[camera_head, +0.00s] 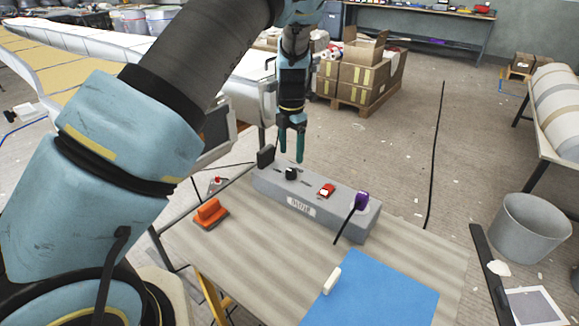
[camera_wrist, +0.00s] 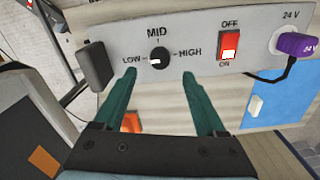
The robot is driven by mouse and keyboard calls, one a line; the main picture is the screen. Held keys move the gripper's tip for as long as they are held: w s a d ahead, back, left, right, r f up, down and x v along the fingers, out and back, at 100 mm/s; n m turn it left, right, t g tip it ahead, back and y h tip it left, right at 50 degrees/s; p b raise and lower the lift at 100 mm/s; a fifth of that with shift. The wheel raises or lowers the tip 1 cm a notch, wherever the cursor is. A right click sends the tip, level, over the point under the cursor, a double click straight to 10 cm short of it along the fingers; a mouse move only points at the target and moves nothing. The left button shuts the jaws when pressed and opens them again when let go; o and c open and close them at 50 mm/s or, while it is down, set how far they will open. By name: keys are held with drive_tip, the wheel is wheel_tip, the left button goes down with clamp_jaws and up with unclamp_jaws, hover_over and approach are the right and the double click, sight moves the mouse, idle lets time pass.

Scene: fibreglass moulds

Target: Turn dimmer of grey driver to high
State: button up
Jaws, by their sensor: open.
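The grey driver (camera_head: 270,184) is a long grey box on the table in the head view; its panel (camera_wrist: 195,52) fills the top of the wrist view. Its black dimmer knob (camera_wrist: 158,58) sits between the printed words LOW and HIGH, with MID above. The knob also shows in the head view (camera_head: 291,174). My gripper (camera_head: 291,158) is open and empty above the driver near the knob. In the wrist view its two green fingers (camera_wrist: 162,77) stand apart, one on each side below the knob, and seem not to touch it.
A red ON/OFF switch (camera_wrist: 229,45) and a purple 24 V plug (camera_wrist: 298,46) are right of the knob. A black block (camera_wrist: 95,64) is at the driver's left end. An orange tool (camera_head: 210,214), a blue sheet (camera_head: 375,290) and a white piece (camera_head: 332,280) lie on the table.

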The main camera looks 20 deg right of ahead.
sight(291, 170)
wheel_tip(291, 170, down, 7)
drive_tip(key=shift+r+p, duration=0.1)
drive_tip(key=shift+p, duration=0.45)
clamp_jaws()
idle(0.3)
